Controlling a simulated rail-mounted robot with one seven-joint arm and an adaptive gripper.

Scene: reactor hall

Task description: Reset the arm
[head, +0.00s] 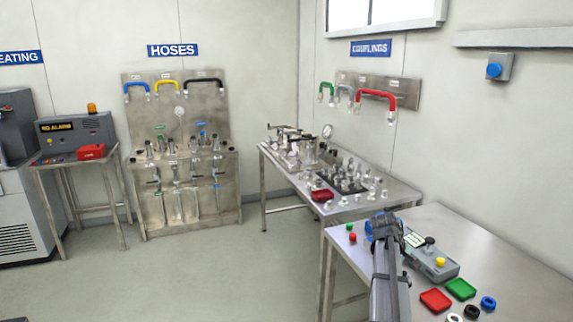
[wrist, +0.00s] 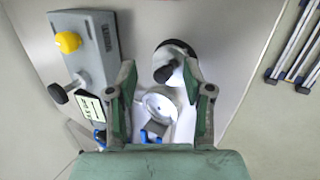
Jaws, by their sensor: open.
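My gripper (wrist: 160,80) shows in the wrist view with its two green-grey fingers spread apart and nothing held between them. Below and between the fingers are a white round part (wrist: 158,106) with blue pieces and a dark round part (wrist: 176,58); I cannot tell whether the fingers touch either. In the head view my arm reaches over the near right table (head: 470,232), and my gripper's fingertips are not clear there.
Red (head: 435,300) and green (head: 460,288) trays and several rings lie near the table's front. Green and red buttons (head: 351,237) are at its left edge. The couplings bench (head: 400,193) and hoses stand (head: 185,180) are behind. Open floor (head: 230,270) lies left.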

